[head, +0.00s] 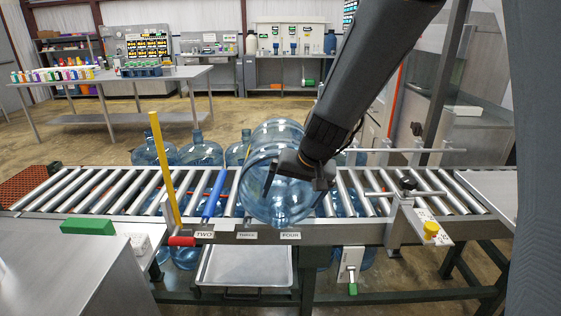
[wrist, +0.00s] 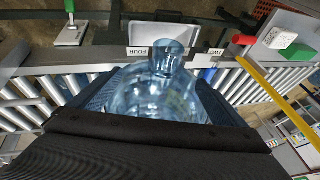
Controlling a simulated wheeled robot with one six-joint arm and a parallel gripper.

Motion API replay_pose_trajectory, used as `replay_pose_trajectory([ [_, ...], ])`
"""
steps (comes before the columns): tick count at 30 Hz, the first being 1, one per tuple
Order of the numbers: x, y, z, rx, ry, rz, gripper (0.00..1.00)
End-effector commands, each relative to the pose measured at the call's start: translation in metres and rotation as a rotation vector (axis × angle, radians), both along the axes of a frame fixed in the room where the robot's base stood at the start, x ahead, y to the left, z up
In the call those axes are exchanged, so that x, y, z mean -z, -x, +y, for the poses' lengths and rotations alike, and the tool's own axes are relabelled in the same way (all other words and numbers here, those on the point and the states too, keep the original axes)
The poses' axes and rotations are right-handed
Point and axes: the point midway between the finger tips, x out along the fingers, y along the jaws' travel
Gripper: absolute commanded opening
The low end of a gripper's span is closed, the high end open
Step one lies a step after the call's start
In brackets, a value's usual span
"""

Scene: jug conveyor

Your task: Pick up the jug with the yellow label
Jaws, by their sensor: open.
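A clear blue jug (head: 262,150) is on the roller conveyor in the head view, tipped over with its neck toward the front rail. In the wrist view the jug (wrist: 150,100) lies between my fingers, its neck near the FOUR tag. My gripper (head: 296,178) is open and reaches down over the jug from the upper right. In the wrist view my gripper (wrist: 155,90) has one dark finger on each side of the jug; I cannot tell whether they touch it. No yellow label shows on this jug; part of it is hidden by my gripper.
Several other blue jugs (head: 200,152) stand behind the conveyor (head: 95,190). A yellow upright bar (head: 163,165) and a blue bar (head: 213,195) cross the rollers left of the jug. A clamp (head: 406,190) stands on the right. A metal tray (head: 245,266) sits below the front rail.

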Motion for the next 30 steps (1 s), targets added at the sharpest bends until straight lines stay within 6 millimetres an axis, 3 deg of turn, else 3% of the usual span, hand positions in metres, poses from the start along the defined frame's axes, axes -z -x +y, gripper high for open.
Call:
replay_pose_trajectory([
  [4, 0.003, -0.014, 0.010, 0.008, -0.013, -0.015, 0.96],
  [21, 0.057, -0.043, 0.023, 0.012, -0.012, -0.014, 0.96],
  [30, 0.063, -0.046, 0.024, 0.011, -0.012, -0.015, 0.96],
])
